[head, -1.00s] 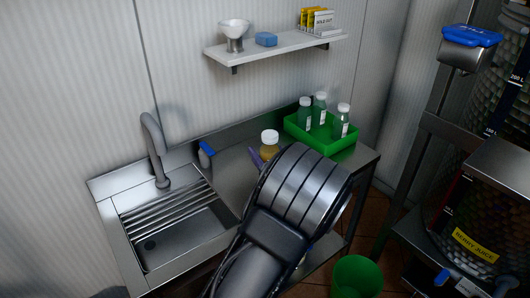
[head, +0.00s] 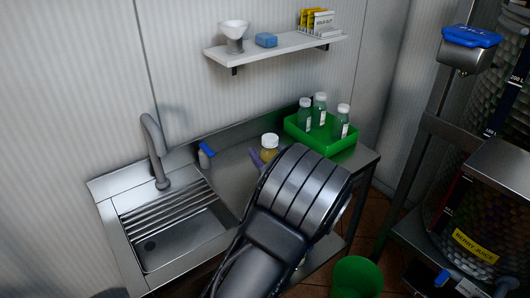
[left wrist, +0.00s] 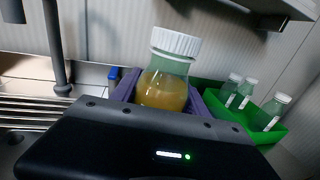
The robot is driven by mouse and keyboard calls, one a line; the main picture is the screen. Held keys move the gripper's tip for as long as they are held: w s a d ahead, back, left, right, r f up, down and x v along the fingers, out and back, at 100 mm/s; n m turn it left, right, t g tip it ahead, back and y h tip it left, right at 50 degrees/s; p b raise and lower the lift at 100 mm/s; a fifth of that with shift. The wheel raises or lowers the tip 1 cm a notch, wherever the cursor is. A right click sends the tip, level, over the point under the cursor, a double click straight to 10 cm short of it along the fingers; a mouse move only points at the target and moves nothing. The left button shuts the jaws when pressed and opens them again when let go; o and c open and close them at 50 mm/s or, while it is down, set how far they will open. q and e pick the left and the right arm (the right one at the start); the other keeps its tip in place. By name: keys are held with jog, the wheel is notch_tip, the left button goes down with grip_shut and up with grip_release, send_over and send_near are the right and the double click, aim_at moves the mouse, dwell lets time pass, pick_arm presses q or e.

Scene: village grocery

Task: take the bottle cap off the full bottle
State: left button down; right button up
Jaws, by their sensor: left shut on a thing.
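The full bottle (head: 267,154) holds amber liquid and has a white ribbed cap (head: 269,140) on top. It stands upright or nearly so over the steel counter in the head view. In the left wrist view the bottle (left wrist: 163,92) and its cap (left wrist: 175,43) show large, tilted slightly. My left gripper (head: 262,157) is shut on the bottle's body, with a purple finger on each side and the cap clear above them. My left wrist hides the lower bottle in the head view, so I cannot tell whether it touches the counter. My right gripper is not in view.
A green tray (head: 317,143) with 3 capped bottles stands right of the held bottle. A sink (head: 180,236) with a faucet (head: 154,150) and a blue-topped item (head: 205,154) are left. A shelf (head: 275,50) hangs above. A green bin (head: 357,279) stands on the floor.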

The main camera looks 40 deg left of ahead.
pick_arm(q)
jog(key=shift+s, duration=0.1)
dwell(0.3)
jog(key=shift+s+a+f+n+g+y, duration=0.1)
jog(key=shift+s+f+n+g+y, duration=0.3)
jog(key=shift+s+f, duration=0.4)
jog(key=shift+g, duration=0.4)
jog(key=d+f, duration=0.1)
jog(key=s+d+f, duration=0.1)
jog(key=d, duration=0.1)
jog(key=shift+s+d+f, duration=0.35)
jog(key=shift+d+f, duration=0.05)
jog(key=s+d+f+m+t+h, duration=0.1)
jog(key=s+d+f+t, duration=0.1)
jog(key=d, duration=0.8)
jog(key=s+d+f+m+t+h, duration=0.1)
jog(key=s+d+f+m+t, duration=0.1)
jog(key=d, duration=0.9)
notch_tip(320, 180, down, 3)
jog(key=shift+s+r, duration=0.15)
jog(key=shift+s, duration=0.45)
jog(key=shift+d+t+h, duration=0.1)
jog(key=shift+t+h, duration=0.2)
